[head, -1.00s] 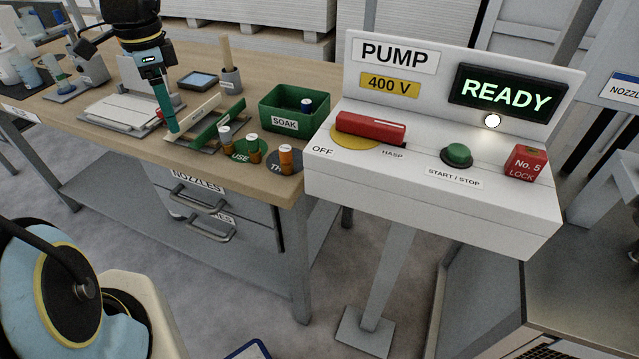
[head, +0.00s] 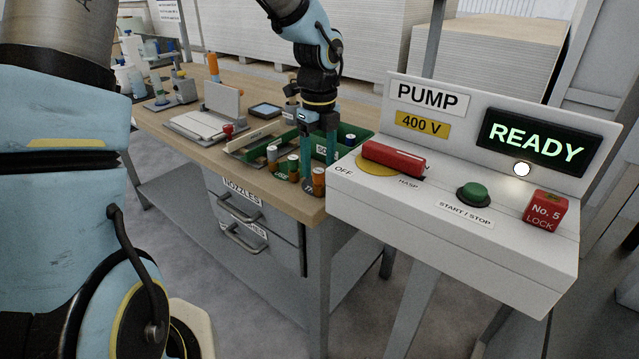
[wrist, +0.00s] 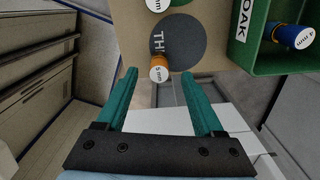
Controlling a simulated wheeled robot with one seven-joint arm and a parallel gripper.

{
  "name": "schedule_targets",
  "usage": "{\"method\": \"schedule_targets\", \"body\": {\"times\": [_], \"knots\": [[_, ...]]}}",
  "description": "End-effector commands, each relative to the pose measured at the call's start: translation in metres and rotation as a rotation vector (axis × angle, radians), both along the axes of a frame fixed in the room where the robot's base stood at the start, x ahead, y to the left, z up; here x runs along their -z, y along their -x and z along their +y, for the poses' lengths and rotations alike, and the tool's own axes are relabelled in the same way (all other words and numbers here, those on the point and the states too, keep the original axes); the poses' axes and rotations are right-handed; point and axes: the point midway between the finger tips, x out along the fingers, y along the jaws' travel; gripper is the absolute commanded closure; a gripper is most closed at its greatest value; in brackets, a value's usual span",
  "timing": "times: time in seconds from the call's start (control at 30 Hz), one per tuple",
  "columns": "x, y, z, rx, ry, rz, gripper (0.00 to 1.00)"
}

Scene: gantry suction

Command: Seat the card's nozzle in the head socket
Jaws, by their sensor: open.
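My gripper (head: 319,168) is open, its two teal fingers pointing down at the bench's front right corner. In the wrist view, my gripper (wrist: 159,75) has its fingertips on either side of an orange nozzle (wrist: 160,74) with a white "5 mm" cap. The nozzle stands on a round dark pad (wrist: 186,38) lettered "TH", partly hidden. I cannot make out the head socket or which thing is the card.
A green SOAK bin (wrist: 262,58) with a blue "4 mm" nozzle (wrist: 285,36) stands close right.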

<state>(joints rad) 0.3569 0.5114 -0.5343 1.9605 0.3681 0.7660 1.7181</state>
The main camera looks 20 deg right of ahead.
Motion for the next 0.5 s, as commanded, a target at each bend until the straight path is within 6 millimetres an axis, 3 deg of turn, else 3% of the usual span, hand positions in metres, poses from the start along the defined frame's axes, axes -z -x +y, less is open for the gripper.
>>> {"method": "schedule_targets", "body": {"times": [0.3, 0.5], "knots": [[0.041, 0.004, 0.000, 0.001, -0.002, 0.002, 0.31], [0.052, 0.003, 0.001, -0.001, 0.000, -0.001, 0.31]]}}
